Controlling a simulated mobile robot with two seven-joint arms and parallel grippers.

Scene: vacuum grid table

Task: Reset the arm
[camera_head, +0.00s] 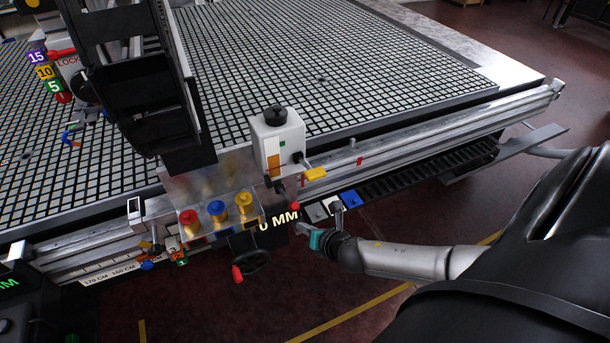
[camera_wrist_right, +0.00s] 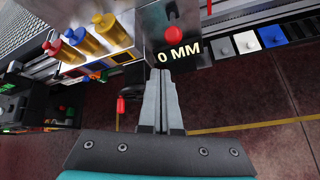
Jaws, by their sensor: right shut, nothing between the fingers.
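My right arm comes in from the right in the head view. Its gripper (camera_head: 302,229) is in front of the table's control panel, close to the "0 MM" label (camera_head: 278,221). In the right wrist view the two fingers of my right gripper (camera_wrist_right: 161,76) lie together, shut and empty. Their tips point toward the panel, just below the "0 MM" label (camera_wrist_right: 180,52). I cannot tell whether they touch the panel. My left gripper is not in view.
The vacuum grid table (camera_head: 350,70) fills the back. Its panel carries red, blue and gold knobs (camera_head: 217,210), a handwheel (camera_head: 255,262) and a white control box (camera_head: 277,138). White and blue switches (camera_head: 350,197) line the front rail. The red floor (camera_head: 330,295) before it is clear.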

